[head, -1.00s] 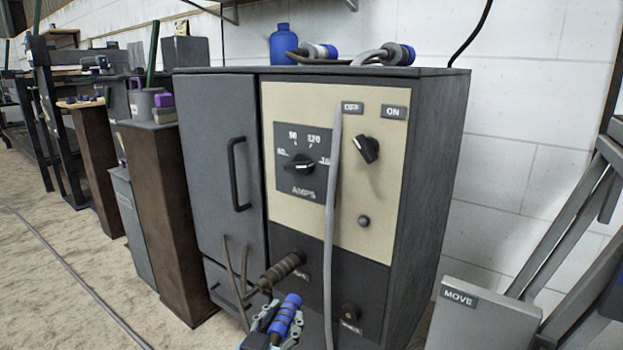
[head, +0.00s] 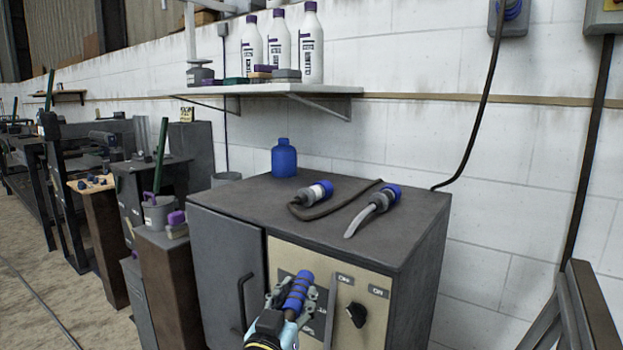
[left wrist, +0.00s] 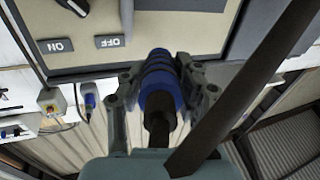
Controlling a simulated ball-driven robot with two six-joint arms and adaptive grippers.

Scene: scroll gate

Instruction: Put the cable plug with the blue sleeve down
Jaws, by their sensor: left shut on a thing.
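The cable plug with the blue sleeve (head: 299,287) is in my left gripper (head: 290,298), in front of the upper part of the welding cabinet's beige panel. In the left wrist view the fingers (left wrist: 158,88) close on both sides of the ribbed blue sleeve (left wrist: 160,72). A dark cable end (left wrist: 157,128) comes out of the plug toward the camera. The plug partly covers the amps dial in the head view. My right gripper is in neither view.
A wall shelf (head: 290,89) with white bottles is above.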

